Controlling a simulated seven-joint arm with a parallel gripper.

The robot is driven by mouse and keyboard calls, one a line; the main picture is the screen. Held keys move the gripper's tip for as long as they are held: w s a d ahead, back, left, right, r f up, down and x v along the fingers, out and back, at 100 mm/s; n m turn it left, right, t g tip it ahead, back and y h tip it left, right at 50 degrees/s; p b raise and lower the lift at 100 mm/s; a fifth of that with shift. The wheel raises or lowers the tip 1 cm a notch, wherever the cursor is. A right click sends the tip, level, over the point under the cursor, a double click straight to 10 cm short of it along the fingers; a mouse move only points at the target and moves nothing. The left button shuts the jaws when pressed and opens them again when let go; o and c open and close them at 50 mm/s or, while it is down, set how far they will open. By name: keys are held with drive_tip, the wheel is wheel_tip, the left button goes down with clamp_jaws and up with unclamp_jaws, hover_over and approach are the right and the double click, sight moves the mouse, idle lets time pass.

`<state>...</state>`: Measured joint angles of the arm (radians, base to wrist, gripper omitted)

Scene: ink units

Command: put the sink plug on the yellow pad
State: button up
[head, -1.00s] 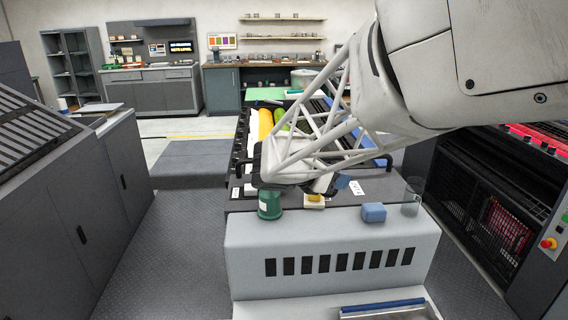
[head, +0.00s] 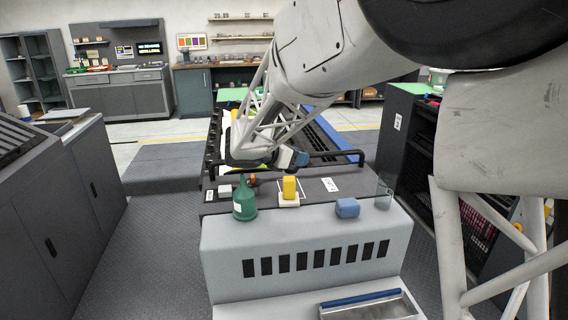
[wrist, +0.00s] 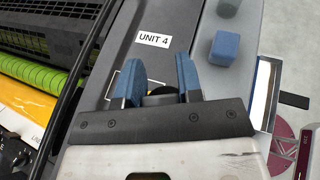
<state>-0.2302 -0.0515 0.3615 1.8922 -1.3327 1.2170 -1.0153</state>
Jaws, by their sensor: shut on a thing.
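My gripper (head: 296,158) is above the dark machine top, behind and above a yellow block. In the wrist view its two blue fingers (wrist: 158,66) are closed on a small dark, rounded thing, which I take to be the sink plug (wrist: 160,92); the palm edge hides part of it. In the head view I cannot make out the plug.
A green bottle (head: 244,206) stands left of the yellow block. A blue block (head: 347,208) and a clear glass (head: 383,196) stand to its right. A black rail (head: 355,158) runs behind.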

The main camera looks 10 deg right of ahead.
drive_tip(key=shift+w+f, duration=0.1)
drive_tip(key=shift+w, duration=1.3)
drive_tip(key=shift+f, duration=1.75)
drive_tip(key=shift+f, duration=0.15)
drive_tip(key=o, duration=0.9)
drive_tip(key=shift+a+r, duration=0.15)
drive_tip(key=shift+r, duration=0.05)
drive_tip(key=shift+v, duration=5.85)
